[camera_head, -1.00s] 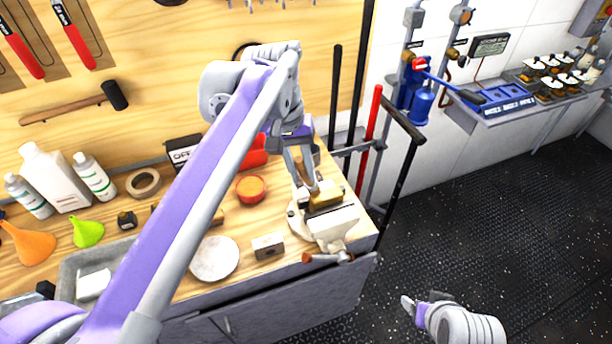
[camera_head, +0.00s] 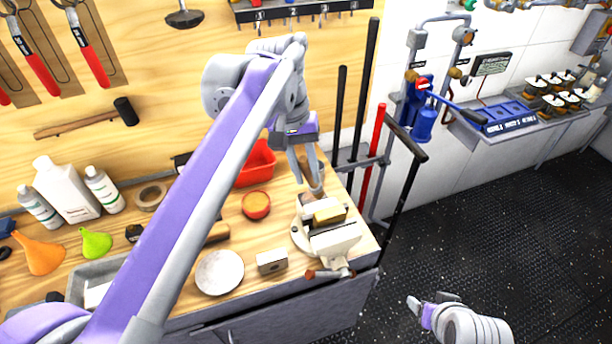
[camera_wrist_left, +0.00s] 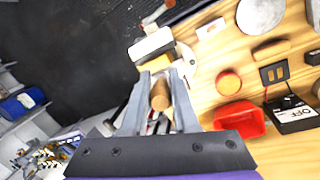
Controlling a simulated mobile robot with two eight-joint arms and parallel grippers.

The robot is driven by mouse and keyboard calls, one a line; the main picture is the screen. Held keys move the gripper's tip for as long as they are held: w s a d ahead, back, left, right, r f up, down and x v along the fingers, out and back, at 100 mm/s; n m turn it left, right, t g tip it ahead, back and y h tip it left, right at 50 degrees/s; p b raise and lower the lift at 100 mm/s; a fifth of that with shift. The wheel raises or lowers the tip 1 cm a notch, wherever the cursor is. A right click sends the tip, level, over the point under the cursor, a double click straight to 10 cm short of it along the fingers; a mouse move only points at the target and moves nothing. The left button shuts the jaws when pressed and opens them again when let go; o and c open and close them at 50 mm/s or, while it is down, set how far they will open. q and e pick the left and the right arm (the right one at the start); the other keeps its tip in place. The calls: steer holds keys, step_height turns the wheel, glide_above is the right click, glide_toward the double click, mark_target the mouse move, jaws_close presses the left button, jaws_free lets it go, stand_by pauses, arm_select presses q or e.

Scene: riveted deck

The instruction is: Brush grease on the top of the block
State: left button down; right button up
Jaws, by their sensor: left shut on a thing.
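A white vise (camera_head: 335,240) stands at the bench's right front corner. A yellow-tan block (camera_head: 330,214) sits in its jaws; it also shows in the wrist view (camera_wrist_left: 155,63). My left gripper (camera_head: 316,186) points down just behind the block, shut on a brush. The brush's round wooden handle (camera_wrist_left: 160,97) shows between the fingers in the wrist view; its bristles cannot be made out. An orange-topped round pot (camera_head: 256,205), perhaps the grease, stands left of the vise. My right gripper (camera_head: 416,306) hangs over the floor, its fingers too small to judge.
A grey block with a hole (camera_head: 271,262) and a pale round disc (camera_head: 219,272) lie left of the vise. A red bin (camera_head: 256,163) stands behind the pot. Upright bars, one a red bar (camera_head: 374,145), stand close right of the gripper.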

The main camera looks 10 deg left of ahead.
mark_target(306, 160)
arm_select(q)
steer(key=shift+r, duration=0.2)
steer(key=shift+r, duration=0.15)
steer(key=shift+d+v, duration=0.15)
steer(key=shift+v, duration=0.55)
steer(key=shift+d+v, duration=0.15)
steer(key=shift+v, duration=0.5)
steer(key=shift+b+x, duration=0.4)
steer(key=shift+x, duration=0.45)
steer(key=shift+a, duration=0.15)
